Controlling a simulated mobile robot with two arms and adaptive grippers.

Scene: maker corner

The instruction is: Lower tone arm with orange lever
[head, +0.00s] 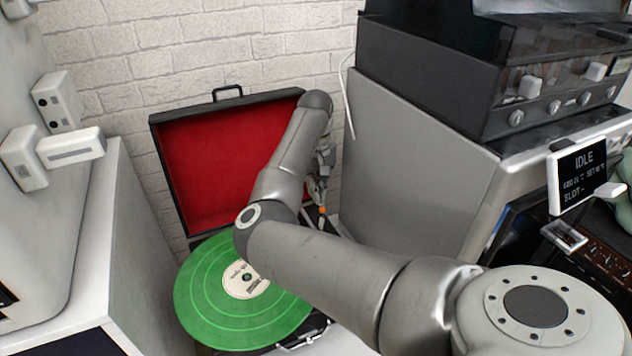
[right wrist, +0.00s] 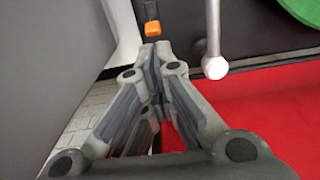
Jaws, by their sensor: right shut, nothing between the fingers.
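The record player's red-lined lid (head: 215,155) stands open against the wall, with the green record (head: 210,290) on the platter in front. The small orange lever (head: 322,210) shows beside my right gripper (head: 317,188). In the right wrist view, the orange lever (right wrist: 152,28) is just beyond the shut, empty fingertips of my right gripper (right wrist: 153,52); I cannot tell whether they touch. The pale tone arm (right wrist: 214,40) lies to the right of the fingers, with the green record (right wrist: 302,8) at the top corner. In the head view, my right arm hides most of the tone arm.
A grey cabinet (head: 410,160) stands close on the right, carrying a dark amplifier (head: 430,65). A white cabinet (head: 90,250) stands on the left. The brick wall (head: 110,60) is behind. A small display (head: 578,175) reading IDLE is at the right.

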